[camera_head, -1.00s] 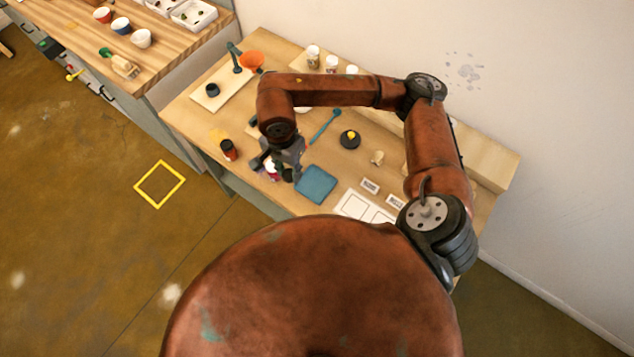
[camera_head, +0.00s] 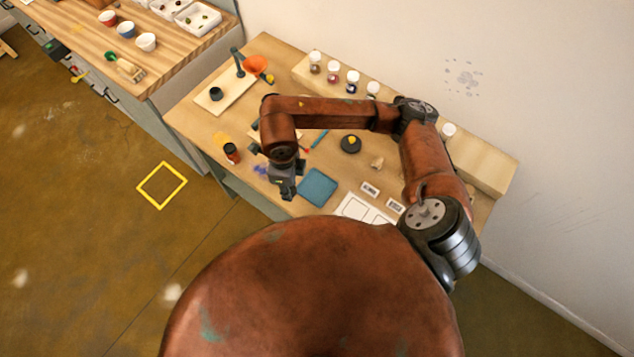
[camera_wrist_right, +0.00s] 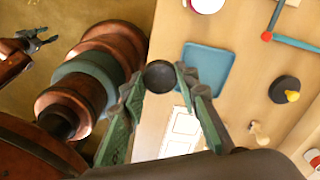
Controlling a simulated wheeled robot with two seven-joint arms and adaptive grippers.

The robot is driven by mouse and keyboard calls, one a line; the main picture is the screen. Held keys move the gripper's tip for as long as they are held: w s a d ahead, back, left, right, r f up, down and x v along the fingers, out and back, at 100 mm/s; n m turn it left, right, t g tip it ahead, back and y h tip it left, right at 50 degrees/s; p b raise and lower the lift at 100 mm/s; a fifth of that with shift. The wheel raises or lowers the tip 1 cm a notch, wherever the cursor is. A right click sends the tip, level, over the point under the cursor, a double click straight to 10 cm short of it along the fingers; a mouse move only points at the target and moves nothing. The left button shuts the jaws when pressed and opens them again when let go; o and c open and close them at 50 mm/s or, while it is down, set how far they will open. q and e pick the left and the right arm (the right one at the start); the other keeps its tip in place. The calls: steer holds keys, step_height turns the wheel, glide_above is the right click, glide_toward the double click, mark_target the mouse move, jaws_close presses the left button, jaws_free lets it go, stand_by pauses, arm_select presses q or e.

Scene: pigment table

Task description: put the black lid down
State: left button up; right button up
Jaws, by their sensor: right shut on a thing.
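The black lid (camera_wrist_right: 160,76) is a small dark disc between the fingertips of my right gripper (camera_wrist_right: 160,79) in the right wrist view. The right gripper is shut on it. In the head view my right gripper (camera_head: 286,190) is over the table's front edge area, just left of the blue tray (camera_head: 318,187); the lid cannot be made out there. The blue tray also shows in the wrist view (camera_wrist_right: 205,70), beyond the lid and to its right. My left gripper (camera_wrist_right: 36,41) shows at the upper left of the wrist view, open and empty, away from the table.
A dark jar with an orange label (camera_head: 231,153) stands left of the right gripper. A black round thing with a yellow knob (camera_head: 351,144), a white sheet (camera_head: 356,208) and small label cards (camera_head: 370,188) lie to the right. Several jars (camera_head: 333,72) line the back shelf.

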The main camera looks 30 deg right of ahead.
steer(key=d+f, duration=0.2)
steer(key=d, duration=0.3)
steer(key=p, duration=0.1)
glide_above(317, 188)
steer(key=f, duration=0.5)
steer(key=shift+w+a+f, duration=0.1)
steer(key=shift+a+f, duration=0.1)
steer(key=shift+a, duration=0.05)
steer(key=f, duration=0.1)
steer(key=f+p, duration=0.1)
steer(key=f, duration=0.1)
steer(key=shift+d+f, duration=0.25)
steer(key=shift+f, duration=0.1)
steer(key=shift+f, duration=0.1)
steer(key=shift+f+b, duration=0.55)
steer(key=o, duration=1.1)
steer(key=shift+f, duration=0.1)
steer(key=shift+c, duration=0.2)
